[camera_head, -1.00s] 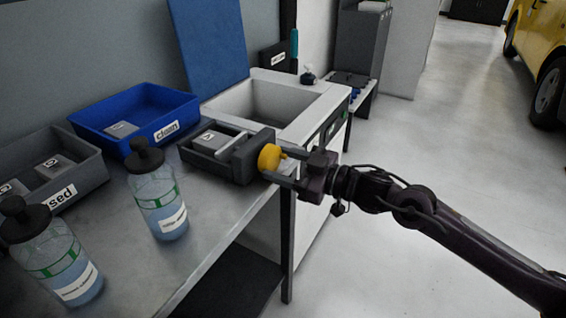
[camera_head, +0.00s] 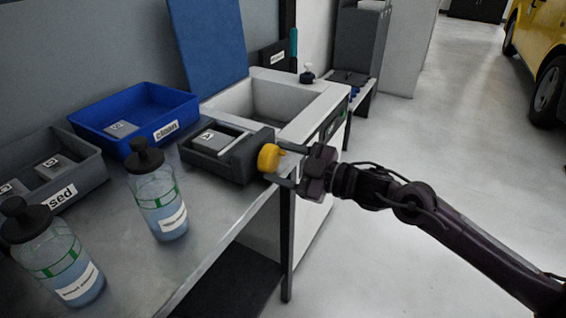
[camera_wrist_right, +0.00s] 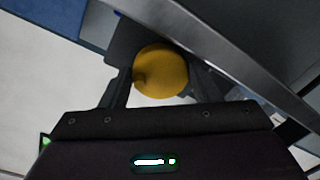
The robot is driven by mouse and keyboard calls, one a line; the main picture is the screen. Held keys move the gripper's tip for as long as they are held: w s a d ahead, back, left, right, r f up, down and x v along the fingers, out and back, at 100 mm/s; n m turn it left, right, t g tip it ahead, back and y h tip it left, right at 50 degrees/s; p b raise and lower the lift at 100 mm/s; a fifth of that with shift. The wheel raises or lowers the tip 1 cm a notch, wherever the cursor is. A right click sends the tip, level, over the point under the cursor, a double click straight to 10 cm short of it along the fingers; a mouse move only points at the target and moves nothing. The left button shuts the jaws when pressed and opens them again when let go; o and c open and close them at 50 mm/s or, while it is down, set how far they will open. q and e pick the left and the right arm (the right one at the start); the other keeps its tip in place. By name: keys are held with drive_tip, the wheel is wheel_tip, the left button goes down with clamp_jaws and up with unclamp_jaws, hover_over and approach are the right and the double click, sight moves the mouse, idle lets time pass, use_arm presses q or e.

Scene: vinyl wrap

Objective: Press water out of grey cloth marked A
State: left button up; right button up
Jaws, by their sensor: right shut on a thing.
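The grey cloth (camera_head: 209,138) with a letter label, seemingly A, lies in a dark grey press (camera_head: 207,165) near the counter's edge, below the sink. Part of it is hidden by the press walls. A round yellow knob (camera_head: 268,158) sticks out of the press's right end. My right gripper (camera_head: 285,166) is at the knob, one finger on each side, shut on it. In the right wrist view the yellow knob (camera_wrist_right: 161,71) sits between the two fingers. My left gripper is not in view.
A blue tray marked clean (camera_head: 113,150) and a grey tray marked used (camera_head: 92,176) hold cloths. A sink (camera_head: 262,105) lies behind the press.

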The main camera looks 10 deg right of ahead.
drive_tip(key=o, duration=1)
drive_tip(key=shift+f, duration=0.1)
